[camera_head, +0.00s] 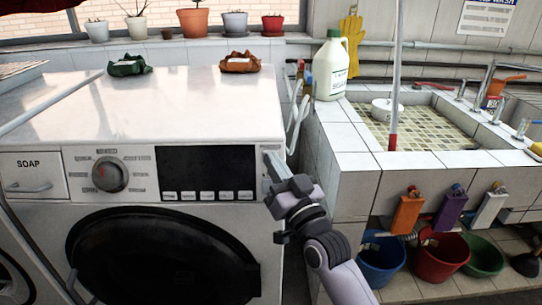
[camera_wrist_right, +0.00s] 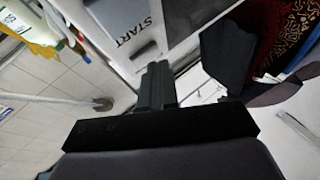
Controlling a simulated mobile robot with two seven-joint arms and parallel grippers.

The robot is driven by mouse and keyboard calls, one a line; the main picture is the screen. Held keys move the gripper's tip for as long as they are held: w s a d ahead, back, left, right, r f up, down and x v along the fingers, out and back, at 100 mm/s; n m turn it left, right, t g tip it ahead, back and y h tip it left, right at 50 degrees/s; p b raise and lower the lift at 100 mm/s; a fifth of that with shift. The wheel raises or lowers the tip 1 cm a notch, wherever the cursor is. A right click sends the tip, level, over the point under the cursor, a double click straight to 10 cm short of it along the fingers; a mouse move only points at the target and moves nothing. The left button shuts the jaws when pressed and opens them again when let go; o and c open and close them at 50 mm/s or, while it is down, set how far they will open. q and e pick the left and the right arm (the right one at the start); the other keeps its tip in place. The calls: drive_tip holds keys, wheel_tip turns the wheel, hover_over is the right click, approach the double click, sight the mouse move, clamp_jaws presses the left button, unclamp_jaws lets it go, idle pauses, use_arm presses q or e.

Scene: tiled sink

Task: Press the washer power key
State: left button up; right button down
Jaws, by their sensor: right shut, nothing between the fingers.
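The white washer (camera_head: 185,105) fills the left half of the head view, with a dial (camera_head: 110,174), a dark display (camera_head: 207,172) and a black door (camera_head: 160,255). My right gripper (camera_head: 273,160) is shut and empty at the washer's front right edge, beside a narrow key panel that it partly hides. In the right wrist view the closed fingers (camera_wrist_right: 157,82) point at the white panel by a grey key (camera_wrist_right: 145,52); the label START (camera_wrist_right: 133,31) is beside this key. I cannot tell whether the fingertips touch the panel. A power key cannot be made out. My left gripper is not in view.
A tiled sink (camera_head: 425,125) stands right of the washer, with a soap bottle (camera_head: 331,66) on its corner. Buckets, including a red one (camera_head: 443,255), stand under the sink.

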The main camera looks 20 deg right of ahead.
drive_tip(key=shift+s+a+r, duration=0.1)
drive_tip(key=shift+s+r, duration=0.05)
drive_tip(key=shift+s, duration=0.15)
drive_tip(key=s+a+r+p, duration=0.1)
drive_tip(key=s+r+p, duration=0.1)
drive_tip(key=s+p, duration=0.2)
drive_tip(key=shift+s+a, duration=0.3)
drive_tip(key=shift+s, duration=0.45)
